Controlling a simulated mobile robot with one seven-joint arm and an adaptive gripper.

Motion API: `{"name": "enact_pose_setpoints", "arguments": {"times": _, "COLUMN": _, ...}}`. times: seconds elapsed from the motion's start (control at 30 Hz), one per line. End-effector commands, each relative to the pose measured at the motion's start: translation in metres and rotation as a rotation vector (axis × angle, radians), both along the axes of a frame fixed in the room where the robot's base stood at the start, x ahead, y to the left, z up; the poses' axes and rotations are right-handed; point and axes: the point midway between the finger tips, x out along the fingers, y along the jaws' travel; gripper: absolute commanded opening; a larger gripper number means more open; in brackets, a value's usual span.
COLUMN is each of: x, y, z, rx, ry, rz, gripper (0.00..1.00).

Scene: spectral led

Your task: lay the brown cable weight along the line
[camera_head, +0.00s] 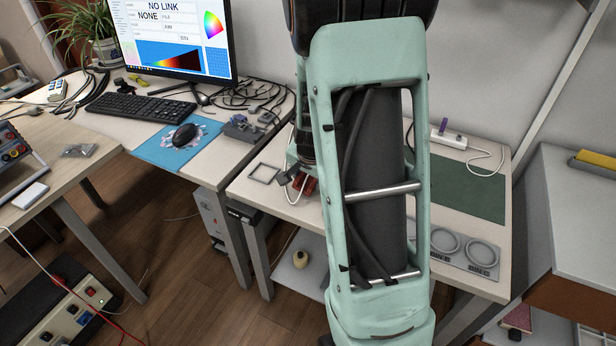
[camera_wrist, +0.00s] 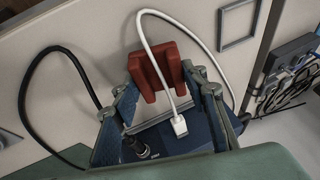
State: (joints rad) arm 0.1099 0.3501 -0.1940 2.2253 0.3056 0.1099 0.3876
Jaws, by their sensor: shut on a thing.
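The brown cable weight (camera_wrist: 160,68) is a reddish-brown, notched block in the wrist view. My gripper (camera_wrist: 166,82) is shut on it, with a finger at each side. In the head view the weight (camera_head: 305,184) shows partly beside my arm, low over the near-left part of the right-hand table; whether it touches the tabletop I cannot tell. A white cable (camera_wrist: 147,36) loops close by the weight, and its plug end (camera_wrist: 180,127) lies between my fingers in the picture. I cannot make out a marked line; my arm hides much of the table.
A dark blue box (camera_wrist: 198,137) with a black connector shows below the weight in the wrist view. A black cable (camera_wrist: 24,88) curves at left. A square outline (camera_head: 263,173) lies near the table's left edge. A green mat (camera_head: 470,190) and round outlines (camera_head: 481,254) are at right.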

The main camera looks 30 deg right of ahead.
Motion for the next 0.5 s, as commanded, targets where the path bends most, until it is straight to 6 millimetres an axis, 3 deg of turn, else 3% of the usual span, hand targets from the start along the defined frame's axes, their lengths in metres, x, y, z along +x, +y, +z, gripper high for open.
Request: {"name": "enact_pose_setpoints", "arguments": {"times": 0.5, "x": 0.0005, "y": -0.0005, "z": -0.0034, "rx": -0.001, "ry": -0.002, "rz": 0.0, "gripper": 0.06}}
